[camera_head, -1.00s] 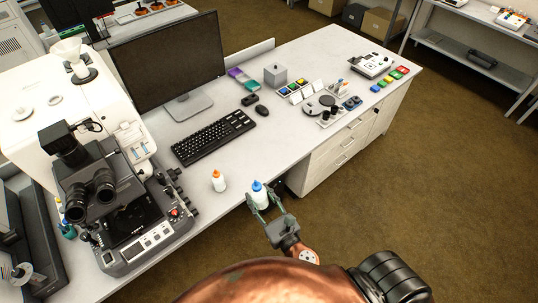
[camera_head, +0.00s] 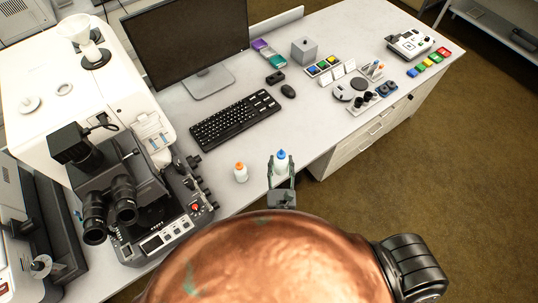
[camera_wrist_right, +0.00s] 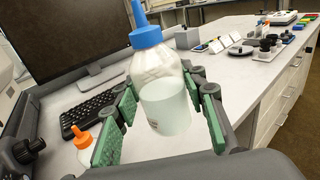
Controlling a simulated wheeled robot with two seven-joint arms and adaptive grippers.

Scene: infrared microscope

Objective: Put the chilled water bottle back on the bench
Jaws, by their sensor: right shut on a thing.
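The water bottle (camera_head: 281,164) is clear with a pale label and a blue cap, and it is about upright at the bench's front edge. My right gripper (camera_head: 281,180) is shut on it, with green-padded fingers on both sides. In the right wrist view the bottle (camera_wrist_right: 160,75) stands between the finger pads, its lower part in front of the bench. I cannot tell whether its base touches the bench. The bench (camera_head: 330,125) has a light grey top. My left gripper is not in view.
An orange-capped bottle (camera_head: 240,173) stands just left of the held bottle. A keyboard (camera_head: 234,119), mouse (camera_head: 288,91) and monitor (camera_head: 185,50) lie behind. The microscope (camera_head: 150,210) is at the left. Bare bench top lies between keyboard and front edge.

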